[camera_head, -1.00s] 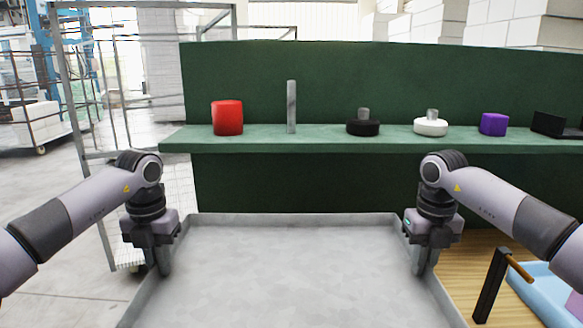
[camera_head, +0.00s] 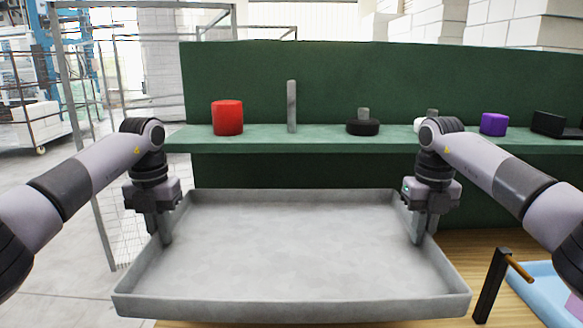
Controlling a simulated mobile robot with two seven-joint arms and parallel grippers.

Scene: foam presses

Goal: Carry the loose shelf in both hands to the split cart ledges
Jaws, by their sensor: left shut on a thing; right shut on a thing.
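The loose shelf (camera_head: 290,308) is a grey metal tray with low raised walls, held in front of me. Its inside is bare. My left gripper (camera_head: 163,236) is shut on the shelf's left wall. My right gripper (camera_head: 418,236) is shut on its right wall. The shelf's near edge shows fully, and a strip of wooden surface shows below it. I cannot make out the split cart ledges for certain.
A green bench ledge (camera_head: 270,140) with a tall back panel stands ahead, bearing a red cylinder (camera_head: 227,118), a grey upright bar (camera_head: 291,106), a black knob (camera_head: 363,127) and a purple block (camera_head: 493,124). A black post (camera_head: 490,287) and blue tray (camera_head: 545,287) are at right. Wire-mesh frame (camera_head: 75,100) left.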

